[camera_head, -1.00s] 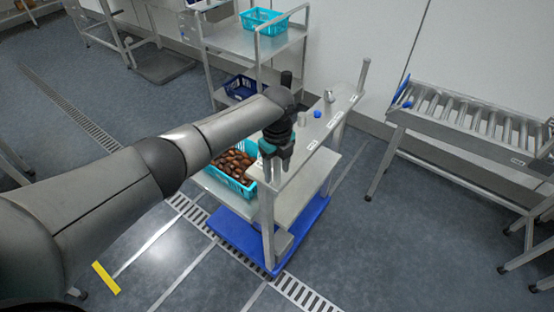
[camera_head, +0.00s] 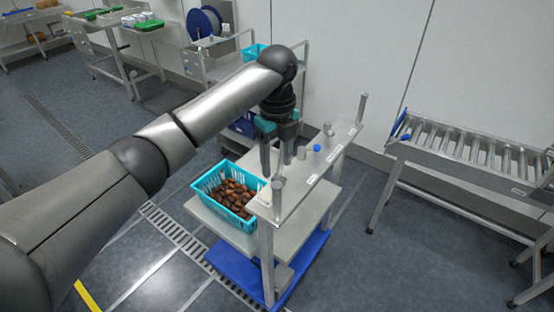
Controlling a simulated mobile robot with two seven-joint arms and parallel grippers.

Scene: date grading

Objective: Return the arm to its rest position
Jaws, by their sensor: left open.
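My left arm reaches in from the left, over the cart. My left gripper (camera_head: 276,158) points down with its two fingers apart and nothing visible between them. The teal crate (camera_head: 206,184) holds several brown dates (camera_head: 235,197) and stands on the cart's lower deck (camera_head: 238,238). The fingers hide part of the shelf and the things behind them. My right gripper does not show.
A blue cap (camera_head: 317,148) and small metal pieces (camera_head: 328,129) lie on the upper shelf. A roller conveyor (camera_head: 470,150) stands at the right. A steel rack with a blue reel (camera_head: 203,25) is behind. The floor between cart and conveyor is clear.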

